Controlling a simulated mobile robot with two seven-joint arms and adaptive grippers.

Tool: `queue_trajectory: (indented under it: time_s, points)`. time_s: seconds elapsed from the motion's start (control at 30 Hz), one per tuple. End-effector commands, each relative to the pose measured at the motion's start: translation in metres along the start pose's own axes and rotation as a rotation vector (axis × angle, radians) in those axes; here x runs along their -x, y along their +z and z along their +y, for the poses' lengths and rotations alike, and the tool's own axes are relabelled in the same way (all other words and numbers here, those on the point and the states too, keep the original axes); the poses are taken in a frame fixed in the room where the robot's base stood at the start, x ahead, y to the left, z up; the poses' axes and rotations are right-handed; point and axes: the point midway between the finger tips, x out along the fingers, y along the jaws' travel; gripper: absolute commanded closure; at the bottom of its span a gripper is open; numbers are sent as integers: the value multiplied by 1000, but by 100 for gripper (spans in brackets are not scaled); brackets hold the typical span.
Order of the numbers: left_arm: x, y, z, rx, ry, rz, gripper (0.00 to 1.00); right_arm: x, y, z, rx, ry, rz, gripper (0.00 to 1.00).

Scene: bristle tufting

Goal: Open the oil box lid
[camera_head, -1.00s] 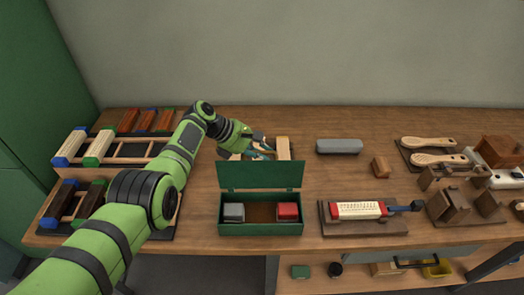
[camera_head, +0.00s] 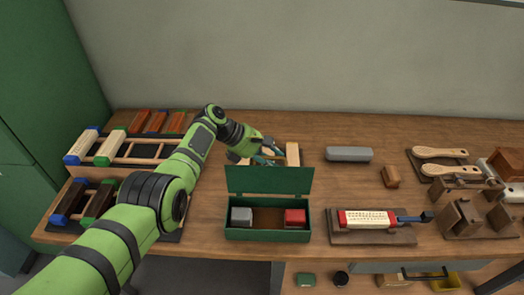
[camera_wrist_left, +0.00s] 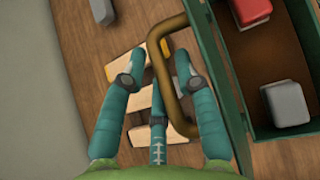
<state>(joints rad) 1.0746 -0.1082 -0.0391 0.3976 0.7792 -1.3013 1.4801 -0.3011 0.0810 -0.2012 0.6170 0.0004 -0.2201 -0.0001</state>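The green oil box (camera_head: 268,234) stands at the front middle of the bench. Its lid (camera_head: 269,180) is raised upright at the back edge, so the inside shows. In the box are a grey block (camera_head: 242,216) and a red block (camera_head: 294,218). My left gripper (camera_head: 268,152) is behind the raised lid, partly hidden by it. In the left wrist view its teal fingers (camera_wrist_left: 157,66) are spread apart, with part of the lid's brass handle (camera_wrist_left: 158,50) between them. I cannot tell whether they touch it. My right gripper is not in view.
A brush on a wooden stand (camera_head: 368,219) is right of the box. Pale wooden blocks (camera_head: 292,154) lie behind the lid. A grey bar (camera_head: 348,154) lies further back. Racks (camera_head: 143,150) fill the left side. Bare bench lies right of the lid.

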Motion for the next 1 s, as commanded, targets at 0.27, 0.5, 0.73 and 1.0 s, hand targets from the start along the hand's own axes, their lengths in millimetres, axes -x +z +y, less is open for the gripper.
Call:
queue_trajectory:
  time_s: [0.27,0.5,0.73,1.0]
  points:
    - [23,-1,1,-1,4,-1,69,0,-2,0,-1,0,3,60]
    - [67,-2,1,-1,4,3,69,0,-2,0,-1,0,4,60]
    - [106,-1,0,0,1,2,69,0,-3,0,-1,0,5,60]
    - [118,-1,-1,0,-2,1,69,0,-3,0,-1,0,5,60]
